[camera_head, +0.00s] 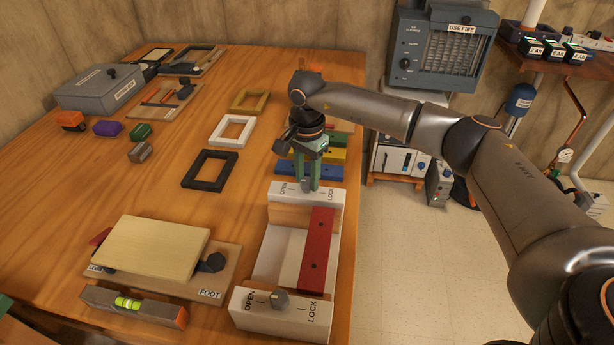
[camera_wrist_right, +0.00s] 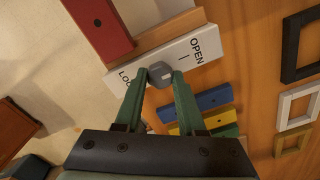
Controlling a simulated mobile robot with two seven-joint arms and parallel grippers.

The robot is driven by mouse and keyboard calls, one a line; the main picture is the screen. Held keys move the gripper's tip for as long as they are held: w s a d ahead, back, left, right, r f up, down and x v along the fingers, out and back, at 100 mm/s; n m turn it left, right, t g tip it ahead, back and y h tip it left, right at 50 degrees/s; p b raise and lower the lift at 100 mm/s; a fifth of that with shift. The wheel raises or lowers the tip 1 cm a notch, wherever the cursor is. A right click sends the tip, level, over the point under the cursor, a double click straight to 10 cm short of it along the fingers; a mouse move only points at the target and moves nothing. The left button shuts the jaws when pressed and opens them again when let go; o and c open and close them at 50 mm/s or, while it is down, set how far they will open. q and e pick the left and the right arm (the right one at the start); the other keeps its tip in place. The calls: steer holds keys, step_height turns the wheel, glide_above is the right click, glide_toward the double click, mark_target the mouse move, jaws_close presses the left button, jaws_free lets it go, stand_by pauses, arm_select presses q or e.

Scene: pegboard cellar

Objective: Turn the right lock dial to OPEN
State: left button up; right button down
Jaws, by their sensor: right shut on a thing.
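A white lock fixture (camera_head: 258,262) lies at the table's right edge, with a red bar (camera_head: 316,250) along its right side. Its far end plate carries OPEN and LOCK labels and a grey dial, seen in the right wrist view (camera_wrist_right: 160,73). My right gripper (camera_head: 307,188) points down at this far dial and is shut on it, one green finger on each side. The fingers partly hide the dial and the LOCK label, and I cannot tell which way it points. A second grey dial (camera_head: 279,299) sits on the near end plate between OPEN and LOCK. My left gripper is out of view.
Blue (camera_head: 309,170) and yellow bars lie just beyond the far plate. Black (camera_head: 210,170), white and gold frames lie to its left. A board with a pale panel (camera_head: 150,248) and a spirit level (camera_head: 132,305) are at front left. Open floor lies right of the table.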

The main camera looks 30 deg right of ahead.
mark_target(307, 181)
stand_by(0.4)
steer(key=c, duration=0.5)
jaws_free()
steer(key=shift+r, duration=0.1)
step_height(307, 181, up, 12)
steer(key=shift+r, duration=0.2)
